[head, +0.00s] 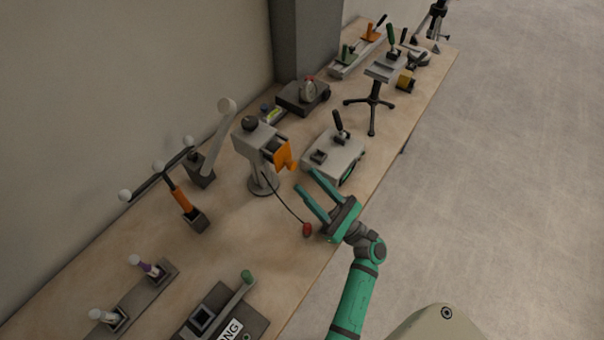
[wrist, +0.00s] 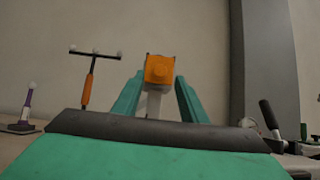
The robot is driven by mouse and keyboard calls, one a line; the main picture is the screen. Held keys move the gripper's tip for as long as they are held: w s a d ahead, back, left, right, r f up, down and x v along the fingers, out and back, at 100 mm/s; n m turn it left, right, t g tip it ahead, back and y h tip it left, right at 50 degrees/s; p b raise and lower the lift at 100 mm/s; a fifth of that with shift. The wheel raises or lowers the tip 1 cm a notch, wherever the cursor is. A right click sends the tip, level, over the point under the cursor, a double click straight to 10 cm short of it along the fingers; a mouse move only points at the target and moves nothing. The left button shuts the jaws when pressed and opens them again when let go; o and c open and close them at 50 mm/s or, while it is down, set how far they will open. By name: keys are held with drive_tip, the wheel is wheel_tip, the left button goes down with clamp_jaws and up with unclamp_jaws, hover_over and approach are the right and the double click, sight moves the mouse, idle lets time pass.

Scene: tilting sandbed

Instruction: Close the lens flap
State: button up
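The lens flap (head: 284,155) is an orange plate on the front of a grey boxy head (head: 254,136) on a round-based stand. In the head view it stands out at an angle from the box, with a dark opening beside it. In the wrist view the orange flap (wrist: 159,69) shows face-on, between and beyond the fingertips. My gripper (head: 305,180) is open and empty, its two green fingers pointing at the flap from the front right. A small gap seems to remain between fingertips and flap; exact contact is hard to tell.
A black cable with a red bulb (head: 307,230) hangs from the stand beside my gripper. A grey box with a black lever (head: 333,155) stands close to the right. An orange-handled lever (head: 181,201) and other levers stand left. Bare tabletop lies in front of the stand.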

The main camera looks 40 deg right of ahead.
drive_tip(key=shift+v, duration=2.75)
